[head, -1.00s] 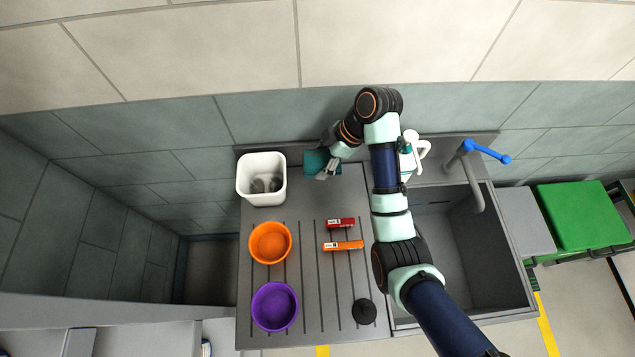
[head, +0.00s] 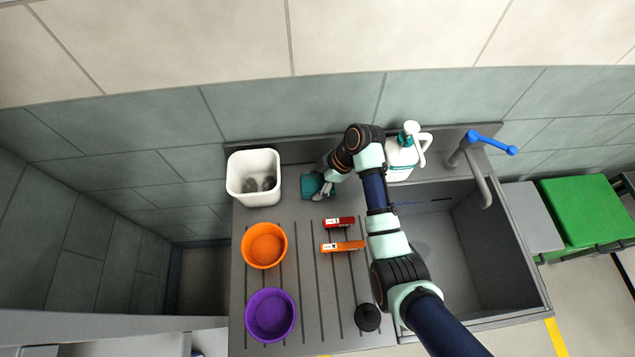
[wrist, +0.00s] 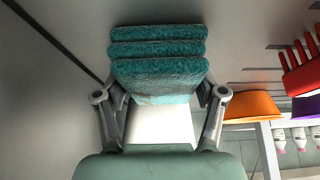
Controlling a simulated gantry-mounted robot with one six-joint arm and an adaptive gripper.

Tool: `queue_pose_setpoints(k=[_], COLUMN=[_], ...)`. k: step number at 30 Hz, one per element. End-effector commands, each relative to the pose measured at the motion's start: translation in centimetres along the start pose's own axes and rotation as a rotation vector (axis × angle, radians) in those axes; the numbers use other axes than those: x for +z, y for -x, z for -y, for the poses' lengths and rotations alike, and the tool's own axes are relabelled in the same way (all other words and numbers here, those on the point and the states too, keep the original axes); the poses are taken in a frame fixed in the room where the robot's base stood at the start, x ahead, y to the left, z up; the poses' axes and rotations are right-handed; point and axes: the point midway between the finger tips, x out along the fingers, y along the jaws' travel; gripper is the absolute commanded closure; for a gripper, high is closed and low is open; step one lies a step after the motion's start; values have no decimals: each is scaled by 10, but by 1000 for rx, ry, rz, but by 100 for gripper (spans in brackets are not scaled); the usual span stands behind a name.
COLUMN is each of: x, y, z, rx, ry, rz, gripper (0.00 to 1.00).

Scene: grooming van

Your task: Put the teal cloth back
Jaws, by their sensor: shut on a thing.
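The teal cloth (head: 312,186) is a folded stack of thick layers. It is gripped between the fingers of my gripper (head: 323,190), right of the white bin in the head view. In the wrist view the teal cloth (wrist: 158,70) fills the space between the two fingers of my gripper (wrist: 160,100), with its layered edges facing out. The cloth is at or close above the grey counter; I cannot tell whether it touches.
A white bin (head: 233,180) with grey lumps inside stands left of the cloth. A white pump bottle (head: 400,160) stands behind my arm.

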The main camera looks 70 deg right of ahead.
Motion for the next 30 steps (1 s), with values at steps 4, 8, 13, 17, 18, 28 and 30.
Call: queue_pose_setpoints(k=[4, 8, 13, 17, 18, 28, 30], x=[1, 1, 1, 1, 1, -2, -2], y=[-1, -2, -2, -2, -2, 50, 68], z=[0, 0, 0, 0, 0, -2, -2], rx=[0, -1, -1, -1, 0, 6, 5], ry=[0, 0, 0, 0, 0, 1, 1], rz=[0, 0, 0, 0, 0, -1, 0], gripper=[86, 17, 5, 5, 5, 5, 5])
